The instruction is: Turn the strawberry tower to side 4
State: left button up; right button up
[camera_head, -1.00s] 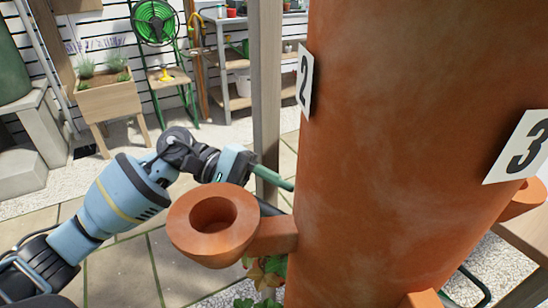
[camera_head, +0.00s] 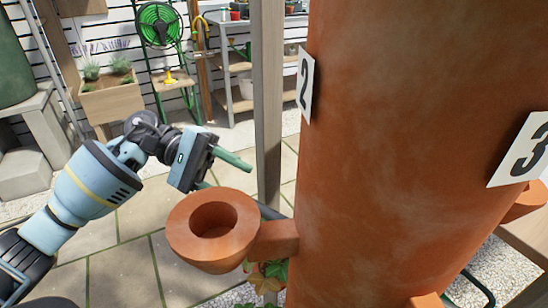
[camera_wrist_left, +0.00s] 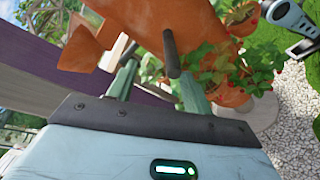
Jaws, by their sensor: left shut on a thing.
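The strawberry tower (camera_head: 400,150) is a tall terracotta column. Plate 2 (camera_head: 305,84) is on its left edge and plate 3 (camera_head: 522,150) on its right. An empty planting cup (camera_head: 213,250) juts out at lower left. A dark bar (camera_head: 272,213) runs from behind the cup toward the tower. The grip itself is partly hidden.
Strawberry plants (camera_wrist_left: 205,65) with red fruit hang close to the left fingers in the wrist view. A wooden planter (camera_head: 112,103), a green hose reel (camera_head: 158,24) and a shelf (camera_head: 240,58) stand at the back. The paving at left is clear.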

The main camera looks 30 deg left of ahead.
pick_arm(q)
jog(key=shift+r, duration=0.2)
jog(key=s+b+v, duration=0.1)
jog(key=b+v, duration=0.2)
jog(key=v, duration=0.5)
jog(key=shift+a, duration=0.4)
pick_arm(e)
jog(key=shift+g, duration=0.3)
jog(key=shift+s+f, duration=0.25)
jog(key=shift+f, duration=0.4)
jog(key=shift+s+f, duration=0.2)
jog(key=shift+f, duration=0.4)
jog(key=shift+s+f, duration=0.25)
jog(key=shift+f, duration=0.4)
pick_arm(q)
jog(key=shift+f, duration=0.1)
jog(key=shift+b, duration=0.3)
pick_arm(e)
jog(key=shift+f, duration=0.1)
